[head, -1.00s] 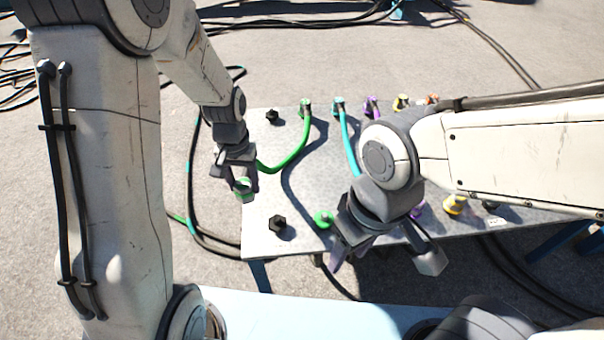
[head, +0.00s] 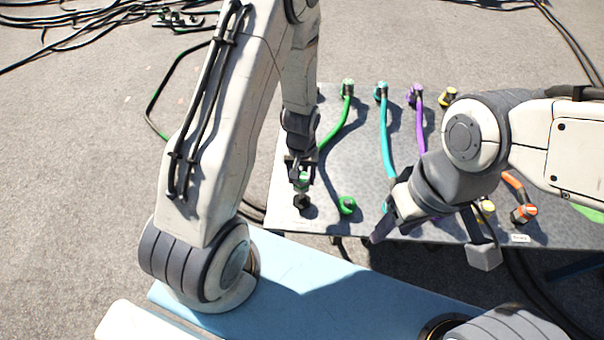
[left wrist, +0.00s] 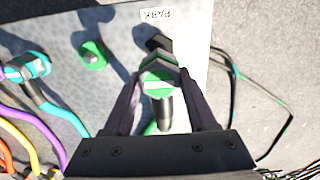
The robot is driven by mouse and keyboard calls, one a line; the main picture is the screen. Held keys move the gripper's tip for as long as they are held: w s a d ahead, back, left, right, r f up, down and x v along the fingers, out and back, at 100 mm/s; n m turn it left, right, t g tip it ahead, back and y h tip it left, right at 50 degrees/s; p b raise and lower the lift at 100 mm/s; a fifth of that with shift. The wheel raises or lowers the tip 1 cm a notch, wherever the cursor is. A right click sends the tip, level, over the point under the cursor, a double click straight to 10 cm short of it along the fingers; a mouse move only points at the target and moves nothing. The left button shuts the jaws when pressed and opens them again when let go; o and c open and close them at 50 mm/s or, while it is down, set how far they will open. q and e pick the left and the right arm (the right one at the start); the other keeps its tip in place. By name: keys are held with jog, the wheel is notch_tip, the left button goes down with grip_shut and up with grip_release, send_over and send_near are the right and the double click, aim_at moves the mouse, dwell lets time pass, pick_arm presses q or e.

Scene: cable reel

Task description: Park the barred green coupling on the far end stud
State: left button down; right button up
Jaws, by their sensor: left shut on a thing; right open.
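My left gripper (head: 300,170) is shut on a green coupling (head: 302,184) on the end of a green cable (head: 337,132). In the left wrist view the coupling (left wrist: 158,78) sits between both fingers (left wrist: 162,110), its green and pale bands showing. A dark stud (head: 301,203) at the panel's near left corner is just below the coupling; it also shows in the left wrist view (left wrist: 158,42). I cannot tell whether they touch. The far left stud is mostly hidden behind my left arm. My right gripper (head: 432,240) is open and empty over the panel's near edge.
A PARK label (left wrist: 156,14) lies by the stud. My right arm covers much of the panel's right side.

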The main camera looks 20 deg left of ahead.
pick_arm(q)
jog(key=b, duration=0.4)
send_over(302, 196)
notch_tip(302, 196, down, 5)
jog(key=shift+f, duration=0.2)
jog(key=shift+f+b, duration=0.6)
jog(key=shift+f, duration=0.1)
jog(key=shift+p, duration=0.4)
jog(key=shift+f+b, duration=0.35)
jog(key=shift+f, duration=0.15)
jog(key=shift+c, duration=0.6)
grip_release()
jog(key=shift+r, duration=0.1)
notch_tip(302, 196, up, 10)
jog(key=p, duration=0.3)
jog(key=shift+s+r, duration=0.1)
jog(key=shift+r, duration=0.1)
